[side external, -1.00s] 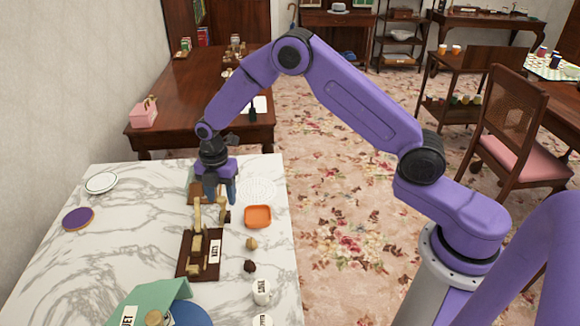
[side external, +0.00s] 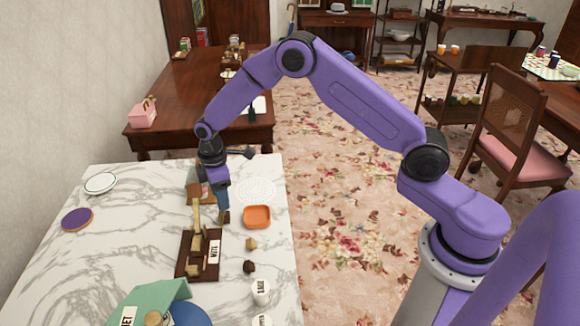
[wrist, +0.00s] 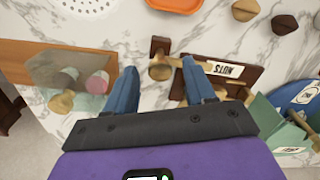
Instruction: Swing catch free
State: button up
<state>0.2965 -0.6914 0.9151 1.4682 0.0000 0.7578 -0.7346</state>
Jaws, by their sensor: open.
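A dark brown wooden block with a round brass-coloured piece (wrist: 160,70), which looks like the catch, lies between my fingertips in the wrist view. In the side view a small dark piece (side external: 225,217) shows just below the fingers. My gripper (wrist: 159,66) is open, with one blue finger on each side of the brass piece; I cannot tell whether they touch it. In the side view my gripper (side external: 223,207) points down close above the marble table. A wooden box with a see-through panel (wrist: 75,72) stands left of the fingers, with a round brass-coloured knob (wrist: 62,102) near it.
A dark board labelled NUTS (side external: 214,250) with wooden pieces stands nearby. An orange dish (side external: 257,216), a nut-like piece (side external: 251,243), a dark lump (side external: 249,267) and a white jar (side external: 261,291) line the right side.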

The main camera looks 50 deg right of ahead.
jog(key=shift+m, duration=0.5)
notch_tip(320, 180, up, 18)
jog(key=s+r, duration=0.1)
jog(key=s, duration=2.2)
jog(key=shift+s+r, duration=0.15)
jog(key=shift+r, duration=0.2)
